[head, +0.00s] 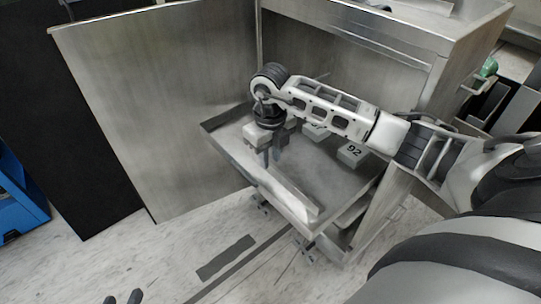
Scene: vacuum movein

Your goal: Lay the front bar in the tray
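A grey metal tray (333,221) is pulled out of the open cabinet, with a raised pale front wall. A light grey block-like bar (254,135) is at its far left, right beside my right gripper (271,157). That gripper points down over the left part of the tray, its dark fingers close together. I cannot tell whether they hold this bar. Another bar marked 92 (352,154) lies in the tray to the right, and a third (314,130) is partly hidden by my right arm. My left gripper (122,298) shows only two separated fingertips at the bottom edge.
The metal cabinet (430,40) stands behind the tray, its large door (155,110) swung open on the left. A dark strip (226,258) lies on the pale floor in front. A blue object (20,195) stands at far left. The floor at lower left is mostly clear.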

